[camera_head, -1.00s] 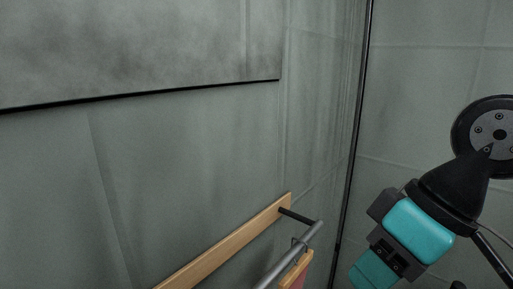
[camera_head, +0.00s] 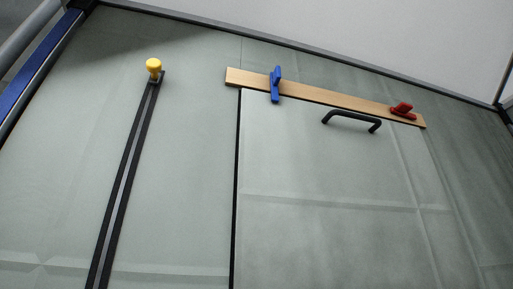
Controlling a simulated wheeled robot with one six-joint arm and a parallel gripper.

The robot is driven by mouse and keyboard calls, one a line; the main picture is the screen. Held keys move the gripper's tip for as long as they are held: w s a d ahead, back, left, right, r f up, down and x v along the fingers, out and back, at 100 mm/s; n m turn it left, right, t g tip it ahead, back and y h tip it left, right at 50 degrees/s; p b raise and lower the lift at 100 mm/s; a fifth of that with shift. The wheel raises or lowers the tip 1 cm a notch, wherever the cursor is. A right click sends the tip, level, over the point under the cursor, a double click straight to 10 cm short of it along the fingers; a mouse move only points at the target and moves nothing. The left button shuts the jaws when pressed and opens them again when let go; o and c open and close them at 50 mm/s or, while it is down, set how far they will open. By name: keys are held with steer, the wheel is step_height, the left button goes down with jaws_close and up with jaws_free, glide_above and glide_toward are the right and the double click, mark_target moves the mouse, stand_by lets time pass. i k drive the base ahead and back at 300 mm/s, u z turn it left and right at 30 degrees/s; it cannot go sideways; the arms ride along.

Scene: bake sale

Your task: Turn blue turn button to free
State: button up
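A blue turn button (camera_head: 275,86) sits near the left end of a wooden strip (camera_head: 330,97) high on the wall. Its bar stands close to upright, crossing the strip, and its lower end reaches below the strip's lower edge over the panel (camera_head: 330,190). A red turn button (camera_head: 403,110) sits near the strip's right end and lies roughly along the strip. A black handle (camera_head: 351,119) is on the panel's upper part, between the two buttons. My gripper is not in view.
A yellow knob (camera_head: 154,67) tops a long dark slotted rail (camera_head: 126,180) left of the panel. A blue beam (camera_head: 38,72) and a grey tube stand at the far left. A pale surface (camera_head: 400,35) lies above the wall.

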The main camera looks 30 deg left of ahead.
mark_target(275, 76)
steer(key=k, duration=0.1)
steer(key=u, duration=1.35)
steer(key=i, duration=0.15)
steer(key=z, duration=0.15)
